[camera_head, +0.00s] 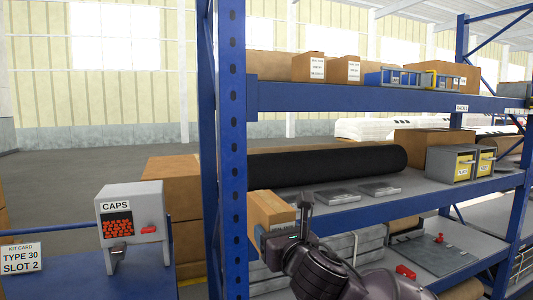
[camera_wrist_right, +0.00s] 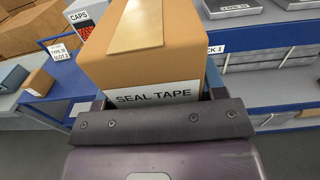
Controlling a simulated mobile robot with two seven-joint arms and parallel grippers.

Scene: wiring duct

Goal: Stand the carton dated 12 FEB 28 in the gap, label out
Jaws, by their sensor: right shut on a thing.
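My right gripper (camera_head: 292,218) is shut on a brown carton (camera_head: 268,209) in front of the rack's blue corner post. In the right wrist view the carton (camera_wrist_right: 140,45) fills the jaws (camera_wrist_right: 160,108). It has a tan tape strip along its top and a white SEAL TAPE label on the face toward the gripper. No date is readable on it. Two labelled cartons, one on the left (camera_head: 309,67) and one on the right (camera_head: 346,69), stand on the top shelf; their print is too small to read. I cannot tell which space is the gap. My left gripper is not in view.
Blue bins (camera_head: 392,78) stand right of the top-shelf cartons. A black roll (camera_head: 325,164), flat grey boxes (camera_head: 338,197) and yellow-fronted boxes (camera_head: 461,163) lie on the middle shelf. A CAPS dispenser (camera_head: 130,212) stands left of the post (camera_head: 232,130).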

